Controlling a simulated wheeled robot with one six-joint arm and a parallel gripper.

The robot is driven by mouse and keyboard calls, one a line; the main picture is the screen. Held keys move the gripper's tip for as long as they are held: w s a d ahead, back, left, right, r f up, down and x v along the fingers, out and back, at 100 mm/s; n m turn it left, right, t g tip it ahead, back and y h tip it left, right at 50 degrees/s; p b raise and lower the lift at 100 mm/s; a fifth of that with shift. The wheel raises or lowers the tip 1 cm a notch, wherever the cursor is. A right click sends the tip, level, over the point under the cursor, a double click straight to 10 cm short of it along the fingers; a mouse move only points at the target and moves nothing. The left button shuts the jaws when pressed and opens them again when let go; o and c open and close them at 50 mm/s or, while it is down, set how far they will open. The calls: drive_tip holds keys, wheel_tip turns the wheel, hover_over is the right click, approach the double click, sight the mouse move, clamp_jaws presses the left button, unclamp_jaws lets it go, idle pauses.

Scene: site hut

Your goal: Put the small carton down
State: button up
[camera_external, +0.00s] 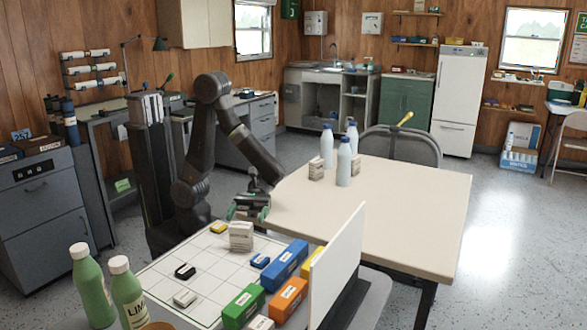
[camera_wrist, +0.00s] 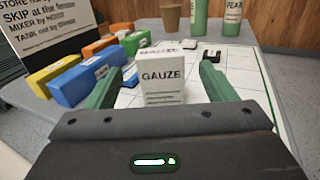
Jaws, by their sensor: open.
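A small white carton marked GAUZE (camera_external: 241,236) stands upright on the white gridded board (camera_external: 205,262). In the wrist view the same carton (camera_wrist: 164,90) is in the middle, its label facing me. My gripper (camera_external: 250,208) is open, just behind the carton in the external view. In the wrist view its two green fingers (camera_wrist: 162,70) are spread left and right of the carton, with gaps visible on both sides. The carton's base is partly hidden by the gripper body in the wrist view.
Blue (camera_external: 290,260), green (camera_external: 243,306) and orange (camera_external: 288,299) boxes line the board's right side, beside an upright panel (camera_external: 337,265). Small black (camera_external: 185,271) and white (camera_external: 185,298) pieces lie on the board. Green bottles (camera_external: 92,285) stand at left. The table (camera_external: 400,205) holds white bottles and small cartons.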

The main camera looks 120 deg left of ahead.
drive_tip(key=shift+v, duration=2.75)
drive_tip(key=c, duration=0.4)
drive_tip(key=shift+r, duration=0.1)
drive_tip(key=shift+c, duration=0.2)
